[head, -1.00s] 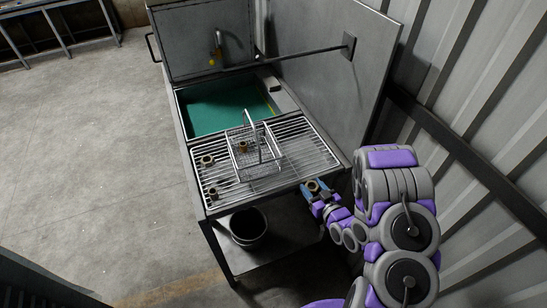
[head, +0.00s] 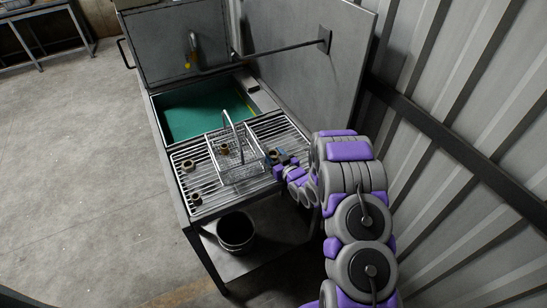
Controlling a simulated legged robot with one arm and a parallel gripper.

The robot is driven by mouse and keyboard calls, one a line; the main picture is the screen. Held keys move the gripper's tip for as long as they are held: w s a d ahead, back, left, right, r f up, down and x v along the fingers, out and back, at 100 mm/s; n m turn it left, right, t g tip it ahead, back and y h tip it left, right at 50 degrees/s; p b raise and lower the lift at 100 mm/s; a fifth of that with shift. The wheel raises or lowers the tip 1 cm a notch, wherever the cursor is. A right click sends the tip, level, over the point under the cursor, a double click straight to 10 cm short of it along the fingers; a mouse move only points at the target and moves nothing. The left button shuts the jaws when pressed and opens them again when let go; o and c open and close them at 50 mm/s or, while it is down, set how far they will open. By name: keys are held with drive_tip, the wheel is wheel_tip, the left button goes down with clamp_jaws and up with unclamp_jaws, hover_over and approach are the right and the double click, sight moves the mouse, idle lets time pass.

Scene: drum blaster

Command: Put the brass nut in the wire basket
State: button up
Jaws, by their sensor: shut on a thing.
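The wire basket (head: 240,172) sits on the slatted rack of the parts washer, its handle standing up. A brass piece (head: 224,149) shows inside it. My gripper (head: 275,156) is at the basket's right side, at about rim height in the picture. It is shut on a brass nut (head: 272,155), which shows small and partly hidden by the jaws. I cannot tell whether the nut is over the rim or just beside it.
More brass pieces lie on the rack's left part, one near the left edge (head: 188,165) and one at the front left (head: 195,199). A green-floored sink (head: 195,110) lies behind the rack. A black bucket (head: 236,232) stands on the shelf below. An upright metal panel (head: 310,75) stands at right.

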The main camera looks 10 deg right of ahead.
drive_tip(key=shift+w+f, duration=0.1)
drive_tip(key=shift+f, duration=0.1)
drive_tip(key=shift+a+r, duration=0.1)
drive_tip(key=shift+r, duration=0.05)
drive_tip(key=o, duration=0.9)
drive_tip(key=shift+o, duration=0.2)
drive_tip(key=p+v, duration=0.1)
drive_tip(key=v, duration=1.1)
drive_tip(key=shift+p, duration=0.3)
